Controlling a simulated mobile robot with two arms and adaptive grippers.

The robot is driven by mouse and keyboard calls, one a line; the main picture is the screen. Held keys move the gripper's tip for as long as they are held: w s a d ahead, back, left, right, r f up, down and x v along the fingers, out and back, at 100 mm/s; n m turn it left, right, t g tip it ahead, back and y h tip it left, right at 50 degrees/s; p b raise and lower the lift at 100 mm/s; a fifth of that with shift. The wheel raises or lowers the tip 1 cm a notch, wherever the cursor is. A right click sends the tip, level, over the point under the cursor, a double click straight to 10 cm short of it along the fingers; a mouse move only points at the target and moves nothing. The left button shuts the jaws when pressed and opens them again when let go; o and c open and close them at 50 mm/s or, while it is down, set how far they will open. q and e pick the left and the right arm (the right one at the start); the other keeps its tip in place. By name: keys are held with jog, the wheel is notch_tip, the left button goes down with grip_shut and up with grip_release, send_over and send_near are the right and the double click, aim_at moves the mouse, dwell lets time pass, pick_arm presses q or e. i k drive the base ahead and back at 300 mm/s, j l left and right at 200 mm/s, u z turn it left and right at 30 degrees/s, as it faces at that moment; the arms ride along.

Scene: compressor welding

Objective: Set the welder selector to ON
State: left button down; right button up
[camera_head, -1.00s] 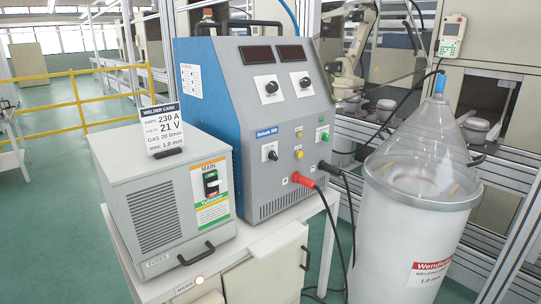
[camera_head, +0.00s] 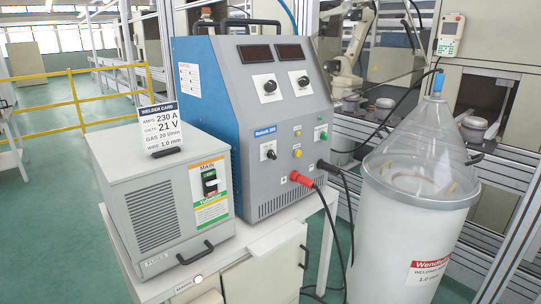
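The welder (camera_head: 222,120) is a blue and grey cabinet with a sloped front panel, standing on a white cart. Its two upper black knobs (camera_head: 270,86) sit below two dark displays (camera_head: 255,53). A lower black selector knob (camera_head: 270,154) sits on a white plate at the left of the lower panel; its label is too small to read. Yellow and green buttons (camera_head: 298,141) are to its right. A red plug (camera_head: 301,179) and a black cable are at the bottom. Neither of my grippers is in view.
A grey box with a MAIN switch (camera_head: 210,182) and a welder card (camera_head: 159,128) on top stands left of the welder. A large white wire drum (camera_head: 400,230) with a clear cone stands close at the right. A yellow railing (camera_head: 52,120) is behind left.

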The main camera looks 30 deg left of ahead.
aim_at(270, 154)
jog(key=i+l+u, duration=0.15)
jog(key=u, duration=0.3)
jog(key=i+l+u, duration=0.1)
jog(key=l+u, duration=0.3)
jog(key=j, duration=0.1)
